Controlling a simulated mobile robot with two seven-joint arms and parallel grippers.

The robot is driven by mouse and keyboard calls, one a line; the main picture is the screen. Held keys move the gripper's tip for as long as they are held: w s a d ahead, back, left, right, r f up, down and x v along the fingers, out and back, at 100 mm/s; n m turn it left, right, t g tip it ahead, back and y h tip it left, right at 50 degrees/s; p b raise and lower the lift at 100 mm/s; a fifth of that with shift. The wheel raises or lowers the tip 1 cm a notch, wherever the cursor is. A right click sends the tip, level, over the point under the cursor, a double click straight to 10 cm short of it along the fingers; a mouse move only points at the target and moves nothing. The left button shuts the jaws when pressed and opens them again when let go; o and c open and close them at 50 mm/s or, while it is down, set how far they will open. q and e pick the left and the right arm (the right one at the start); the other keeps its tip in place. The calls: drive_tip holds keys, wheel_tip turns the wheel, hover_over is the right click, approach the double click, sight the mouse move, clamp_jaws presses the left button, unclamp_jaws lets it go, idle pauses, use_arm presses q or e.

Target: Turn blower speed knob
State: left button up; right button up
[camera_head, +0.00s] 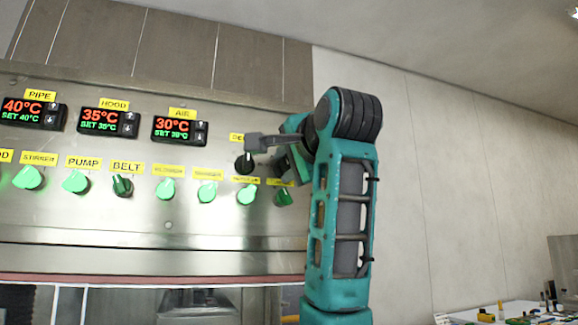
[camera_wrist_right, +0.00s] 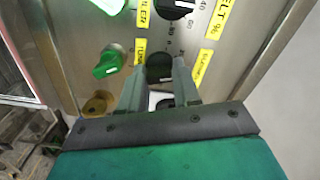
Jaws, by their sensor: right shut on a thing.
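The blower speed knob (camera_wrist_right: 159,68) is a dark round knob in the right wrist view, beside a yellow label (camera_wrist_right: 203,68) only partly readable, seemingly the blower one. My right gripper (camera_wrist_right: 167,78) has a finger on either side of this knob and is shut on it at the panel. In the head view my right gripper (camera_head: 280,155) is at the right end of the control panel and hides this knob. The knob's pointer and exact setting cannot be read. My left gripper is not in view.
The steel control panel (camera_head: 110,220) carries a row of green knobs and lit displays. A dark knob (camera_head: 244,163) sits just left of my gripper. A green knob (camera_wrist_right: 107,63) and an amber knob (camera_wrist_right: 97,103) are close by. A cluttered table (camera_head: 520,308) stands at lower right.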

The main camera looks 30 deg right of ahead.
drive_tip(key=shift+m, duration=1.8)
drive_tip(key=o, duration=1.1)
drive_tip(key=shift+c, duration=0.2)
drive_tip(key=shift+s, duration=0.1)
drive_tip(key=b+v, duration=0.4)
drive_tip(key=v, duration=0.8)
drive_tip(key=shift+s+a, duration=0.2)
drive_tip(key=shift+s, duration=0.15)
